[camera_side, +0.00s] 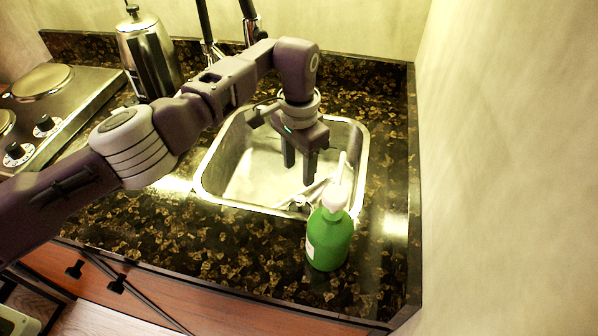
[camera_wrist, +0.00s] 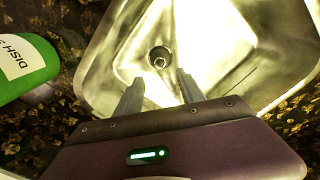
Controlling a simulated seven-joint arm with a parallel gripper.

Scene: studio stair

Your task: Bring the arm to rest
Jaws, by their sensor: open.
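My gripper (camera_side: 299,167) points down over the metal sink (camera_side: 213,178) in the side view. Its two fingers are apart with nothing between them. In the wrist view my gripper (camera_wrist: 160,92) shows both fingertips spread above the sink basin (camera_wrist: 230,45), with the drain beyond them. My arm reaches in from the left, bent at the elbow. Some pale, thin shapes lie in the sink near its front edge in the side view; I cannot tell what they are.
A green dish soap bottle (camera_side: 329,240) with a pale pump stands upright in front of the sink, close to my gripper; it also shows in the wrist view (camera_wrist: 25,68). A metal kettle (camera_side: 165,48), a stove (camera_side: 75,95) and a dark faucet (camera_side: 206,28) are behind. A wall is right.

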